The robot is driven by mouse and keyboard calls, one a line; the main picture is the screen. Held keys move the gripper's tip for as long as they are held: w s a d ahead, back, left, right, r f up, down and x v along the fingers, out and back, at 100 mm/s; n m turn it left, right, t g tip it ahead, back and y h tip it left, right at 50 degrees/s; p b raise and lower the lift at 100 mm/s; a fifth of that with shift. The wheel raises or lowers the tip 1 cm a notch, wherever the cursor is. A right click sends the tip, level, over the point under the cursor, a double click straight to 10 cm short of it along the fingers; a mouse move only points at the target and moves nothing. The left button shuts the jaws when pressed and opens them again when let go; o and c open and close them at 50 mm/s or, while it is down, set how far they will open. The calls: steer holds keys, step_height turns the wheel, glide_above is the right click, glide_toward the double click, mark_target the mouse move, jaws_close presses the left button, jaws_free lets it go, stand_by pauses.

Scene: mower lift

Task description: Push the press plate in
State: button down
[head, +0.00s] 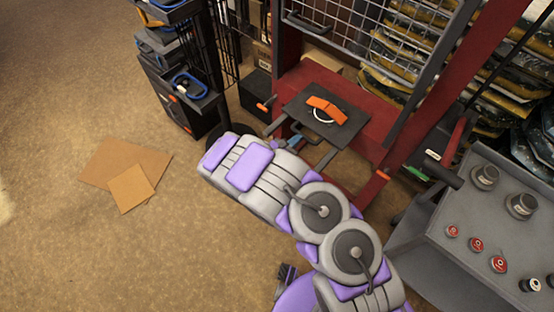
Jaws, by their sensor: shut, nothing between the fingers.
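The press plate appears to be the dark grey square plate (298,108) in the head view. An orange curved block (326,108) and a pale ring are on top of it. The plate sits at the front of a red frame (300,77), with grey bars reaching out below it. My purple and grey arm rises from the bottom right and bends toward the left, ending short of the plate. My gripper cannot be made out; the forearm may hide it. A small blue-grey part (291,143) shows between forearm and plate; I cannot tell what it belongs to.
A grey cart (440,240) with knobs and red-topped round parts stands at right. A dark shelf rack (185,90) is at upper left. Cardboard sheets (122,165) lie on the brown floor. Stacked bags fill the back right.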

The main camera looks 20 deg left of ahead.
mark_target(320, 116)
steer(key=b+x, duration=0.1)
steer(key=x, duration=0.2)
steer(key=r+b+x, duration=0.1)
steer(key=b+x, duration=0.1)
steer(key=x, duration=0.2)
steer(key=r+b+x, duration=0.1)
steer(key=x, duration=0.3)
steer(key=shift+w+d, duration=0.25)
steer(key=shift+w, duration=0.1)
steer(key=shift+w+d+r+b, duration=0.1)
steer(key=shift+w+b, duration=0.2)
steer(key=shift+w+r, duration=0.2)
steer(key=shift+r, duration=0.1)
steer(key=shift+d+r, duration=0.1)
steer(key=shift+r, duration=0.1)
steer(key=shift+s+a+p, duration=0.25)
steer(key=shift+s+p, duration=0.05)
steer(key=shift+s, duration=0.15)
steer(key=f+p+v, duration=0.1)
steer(key=p+v, duration=0.1)
steer(key=v, duration=1.1)
steer(key=shift+s+p, duration=0.2)
steer(key=shift+p, duration=0.15)
